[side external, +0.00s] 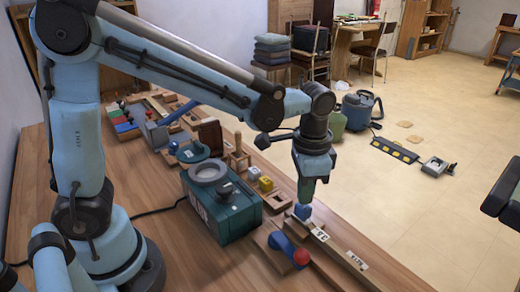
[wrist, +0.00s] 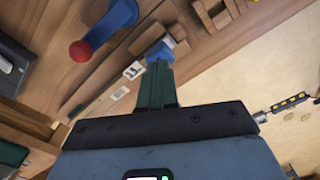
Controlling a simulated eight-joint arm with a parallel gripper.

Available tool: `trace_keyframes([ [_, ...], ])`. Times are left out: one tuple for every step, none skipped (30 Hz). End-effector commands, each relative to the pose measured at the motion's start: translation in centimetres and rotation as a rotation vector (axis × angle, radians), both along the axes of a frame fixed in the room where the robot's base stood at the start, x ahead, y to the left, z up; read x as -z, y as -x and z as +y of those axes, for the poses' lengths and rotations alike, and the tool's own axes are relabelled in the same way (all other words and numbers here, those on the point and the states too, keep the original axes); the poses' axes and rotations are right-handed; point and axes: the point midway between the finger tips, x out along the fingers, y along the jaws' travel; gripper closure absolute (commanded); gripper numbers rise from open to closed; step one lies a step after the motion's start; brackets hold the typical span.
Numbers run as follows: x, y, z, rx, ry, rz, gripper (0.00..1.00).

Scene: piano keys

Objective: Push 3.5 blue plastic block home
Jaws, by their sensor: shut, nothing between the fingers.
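The blue block (side external: 302,211) sits at the far end of a wooden rail (side external: 335,250) near the bench's right edge. It also shows in the wrist view (wrist: 160,51), just past my fingertips. My gripper (side external: 304,200) points down at the block, with its fingers together and nothing between them. The fingertips are at or very close to the block; I cannot tell whether they touch. A white label (side external: 320,234), seemingly reading 3.5, lies on the rail just nearer than the block. The block's seat is hidden.
A blue lever with a red ball (side external: 301,257) stands left of the rail. A second white label (side external: 357,261) is farther along the rail. A green machine (side external: 222,210) stands left of my gripper. Wooden blocks (wrist: 215,14) lie close beyond the blue block.

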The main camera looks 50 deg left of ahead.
Motion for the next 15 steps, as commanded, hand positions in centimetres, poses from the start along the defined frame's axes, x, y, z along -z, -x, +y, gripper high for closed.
trace_keyframes([
  [0.08,-0.01,0.00,0.000,0.000,0.000,1.00],
  [0.12,-0.01,0.00,0.000,0.000,0.000,1.00],
  [0.17,-0.02,-0.01,0.000,0.000,0.000,1.00],
  [0.21,-0.02,0.00,0.000,0.000,0.000,1.00],
  [0.25,-0.02,0.00,0.000,0.000,0.000,1.00],
  [0.30,-0.02,0.00,0.000,0.000,0.000,1.00],
  [0.35,-0.03,-0.01,0.000,0.000,0.000,1.00],
  [0.39,-0.03,-0.01,0.000,0.000,0.000,1.00],
  [0.44,-0.03,-0.01,0.000,0.000,0.000,1.00],
  [0.49,-0.03,-0.01,0.000,0.000,0.000,1.00],
  [0.53,-0.03,-0.01,0.000,0.000,0.000,1.00],
  [0.59,-0.03,-0.01,0.000,0.000,0.000,1.00],
  [0.63,-0.03,-0.01,0.000,0.000,0.000,1.00],
  [0.68,-0.03,-0.01,0.000,0.000,0.000,1.00],
  [0.73,-0.03,-0.01,0.000,0.000,0.000,1.00],
])
